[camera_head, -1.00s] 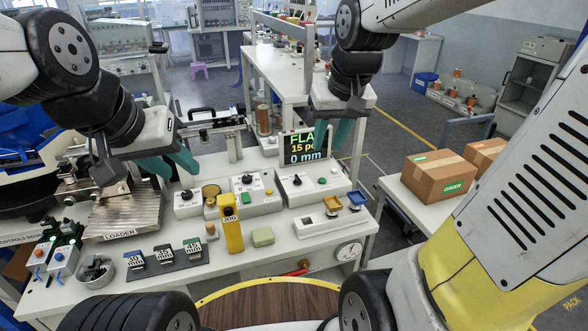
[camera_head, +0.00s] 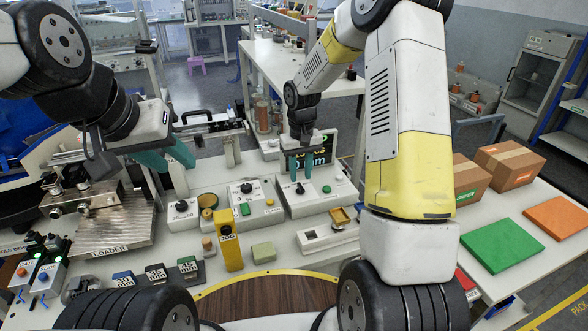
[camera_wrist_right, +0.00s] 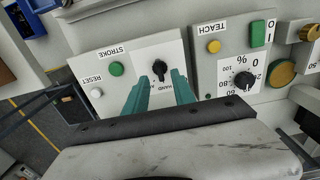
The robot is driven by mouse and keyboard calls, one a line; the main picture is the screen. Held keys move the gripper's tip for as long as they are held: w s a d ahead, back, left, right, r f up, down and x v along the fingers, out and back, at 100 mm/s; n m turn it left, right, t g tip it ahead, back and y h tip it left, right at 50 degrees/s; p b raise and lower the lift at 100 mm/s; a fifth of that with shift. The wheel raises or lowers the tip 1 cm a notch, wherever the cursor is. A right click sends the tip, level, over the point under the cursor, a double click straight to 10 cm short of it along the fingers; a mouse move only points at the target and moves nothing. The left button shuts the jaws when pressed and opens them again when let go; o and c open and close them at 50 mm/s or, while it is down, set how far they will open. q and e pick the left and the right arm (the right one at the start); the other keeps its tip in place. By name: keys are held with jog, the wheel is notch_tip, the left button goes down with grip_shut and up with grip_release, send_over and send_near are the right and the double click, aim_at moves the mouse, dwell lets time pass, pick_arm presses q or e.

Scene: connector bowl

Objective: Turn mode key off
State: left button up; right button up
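A black rotary key switch (camera_wrist_right: 160,70) sits on a white plate of the right-hand control box (camera_wrist_right: 128,72); "HAND" is printed beside it and other lettering is partly hidden. In the head view the switch (camera_head: 300,188) is on the rightmost console box. My right gripper (camera_wrist_right: 160,78) is open, its teal fingers pointing at the switch, one to each side of it in the wrist view. It also shows in the head view (camera_head: 301,176), just above the switch; contact cannot be told. My left gripper (camera_head: 172,160) is open and empty above the console's left side.
Beside the switch are a green STROKE button (camera_wrist_right: 116,69) and a white RESET button (camera_wrist_right: 97,92). The neighbouring box has a percent dial (camera_wrist_right: 243,80) and a yellow TEACH button (camera_wrist_right: 213,46). The display (camera_head: 322,155) behind is partly covered by my right gripper. A yellow post (camera_head: 229,246) stands in front.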

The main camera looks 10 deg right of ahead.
aim_at(300, 189)
jog(key=shift+f, duration=1.9)
grip_shut()
